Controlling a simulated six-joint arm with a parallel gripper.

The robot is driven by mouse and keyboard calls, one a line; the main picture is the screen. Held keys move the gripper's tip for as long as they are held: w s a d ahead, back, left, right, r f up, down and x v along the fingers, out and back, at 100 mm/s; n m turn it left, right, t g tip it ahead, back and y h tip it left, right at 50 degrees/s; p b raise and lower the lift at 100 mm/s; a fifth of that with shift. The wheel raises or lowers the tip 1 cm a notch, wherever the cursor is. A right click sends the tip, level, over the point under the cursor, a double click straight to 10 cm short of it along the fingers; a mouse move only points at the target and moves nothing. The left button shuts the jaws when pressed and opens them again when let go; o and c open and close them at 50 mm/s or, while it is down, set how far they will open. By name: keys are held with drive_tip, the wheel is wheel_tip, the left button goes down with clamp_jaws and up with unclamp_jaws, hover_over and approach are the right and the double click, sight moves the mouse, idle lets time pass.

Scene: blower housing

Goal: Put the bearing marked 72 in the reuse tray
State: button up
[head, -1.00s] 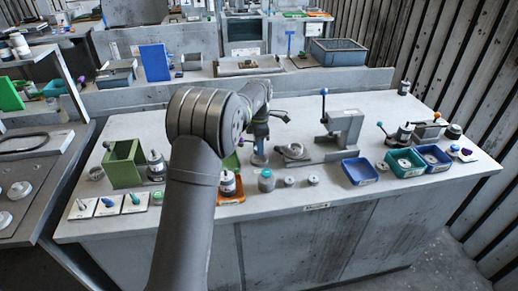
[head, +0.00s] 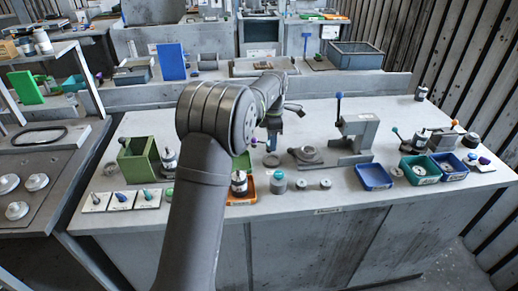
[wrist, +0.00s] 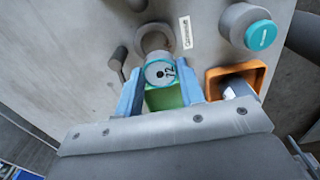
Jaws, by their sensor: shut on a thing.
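The bearing marked 72 (wrist: 160,72) is a small round part with a teal rim and a dark centre in the wrist view. My gripper (wrist: 160,84) is shut on it, with one blue finger on each side. In the head view my gripper (head: 272,142) is above the middle of the bench, behind my arm; the bearing is too small to make out there. A grey ring (wrist: 156,40) lies on the bench just beyond the bearing in the wrist view. Trays stand at the right: a blue tray (head: 374,177), a teal tray (head: 420,170) and another blue tray (head: 449,167). Their labels are unreadable.
An orange tray (head: 240,200) holding a part and a teal-topped jar (head: 278,183) stand near the front edge. A press with a blue-knobbed lever (head: 352,140) stands between my gripper and the right-hand trays. A green box (head: 137,160) is at the left.

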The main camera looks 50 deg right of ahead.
drive_tip(key=s+a+r, duration=0.2)
drive_tip(key=a+r, duration=0.2)
drive_tip(key=a, duration=0.3)
drive_tip(key=w+f, duration=0.2)
drive_tip(key=w, duration=0.1)
drive_tip(key=w+f, duration=0.2)
drive_tip(key=w, duration=0.2)
drive_tip(key=w+a+f, duration=0.1)
drive_tip(key=w+f, duration=0.1)
drive_tip(key=w, duration=0.2)
drive_tip(key=shift+a+f, duration=0.1)
drive_tip(key=shift+f, duration=0.3)
drive_tip(key=shift+w+f, duration=0.1)
drive_tip(key=shift+f, duration=1.95)
drive_tip(key=shift+f, duration=0.15)
drive_tip(key=o, duration=1.2)
